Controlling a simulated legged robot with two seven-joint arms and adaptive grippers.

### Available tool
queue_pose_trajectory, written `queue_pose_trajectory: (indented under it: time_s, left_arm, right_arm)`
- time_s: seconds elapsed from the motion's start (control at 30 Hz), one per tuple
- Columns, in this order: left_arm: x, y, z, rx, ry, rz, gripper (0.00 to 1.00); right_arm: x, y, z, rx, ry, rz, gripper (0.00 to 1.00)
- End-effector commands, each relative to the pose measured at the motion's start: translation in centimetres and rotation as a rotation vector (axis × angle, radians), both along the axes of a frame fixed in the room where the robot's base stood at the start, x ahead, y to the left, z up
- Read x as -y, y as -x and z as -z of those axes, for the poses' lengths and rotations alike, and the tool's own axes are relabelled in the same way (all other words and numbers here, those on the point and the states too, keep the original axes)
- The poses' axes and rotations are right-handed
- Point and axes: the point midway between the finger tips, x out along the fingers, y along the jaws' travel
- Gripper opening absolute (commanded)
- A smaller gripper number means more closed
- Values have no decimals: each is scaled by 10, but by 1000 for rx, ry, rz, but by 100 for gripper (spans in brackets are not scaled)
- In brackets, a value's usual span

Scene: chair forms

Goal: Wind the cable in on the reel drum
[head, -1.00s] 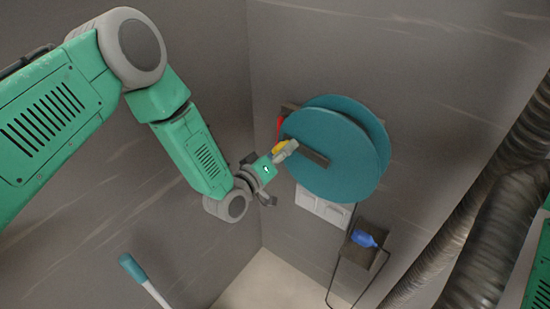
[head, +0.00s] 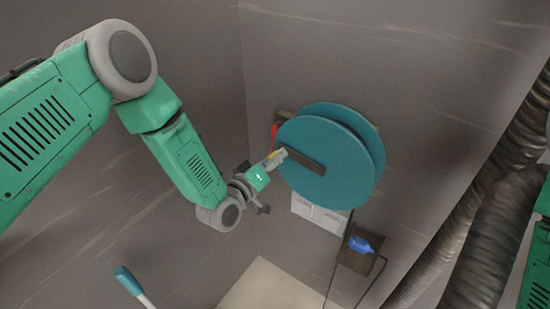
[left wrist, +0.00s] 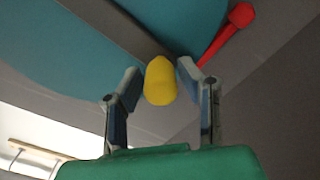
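The teal reel drum (head: 335,160) is mounted on the grey wall, and it fills the top of the left wrist view (left wrist: 60,50). A dark crank bar (head: 303,162) lies across its front face. A yellow crank knob (left wrist: 160,82) is at the bar's left end. My left gripper (head: 277,157) is at the knob, with a fingertip against each side of it; in the head view a finger covers most of the knob. A thin dark cable (head: 338,262) hangs below the drum near a blue plug-like piece (head: 361,244). My right gripper is out of view.
A red lever (head: 274,135) sticks out beside the drum's left rim and shows in the left wrist view (left wrist: 235,22). A pale panel (head: 320,213) is below the drum. Ribbed ducts (head: 490,255) run down the right side. A teal-ended rod (head: 128,280) stands lower left.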

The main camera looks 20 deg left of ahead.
Motion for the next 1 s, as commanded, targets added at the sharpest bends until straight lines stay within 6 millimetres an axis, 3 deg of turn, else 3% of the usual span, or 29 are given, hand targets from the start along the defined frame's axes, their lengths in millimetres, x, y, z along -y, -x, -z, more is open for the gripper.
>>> queue_pose_trajectory:
  time_s: [0.27,0.6,1.0]
  left_arm:
    - [0,0,4,-1,0,1,32]
    - [3,2,50,-3,-1,1,32]
    - [6,3,53,-1,0,1,32]
  right_arm:
    - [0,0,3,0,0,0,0]
    - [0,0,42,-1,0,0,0]
    - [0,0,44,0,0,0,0]
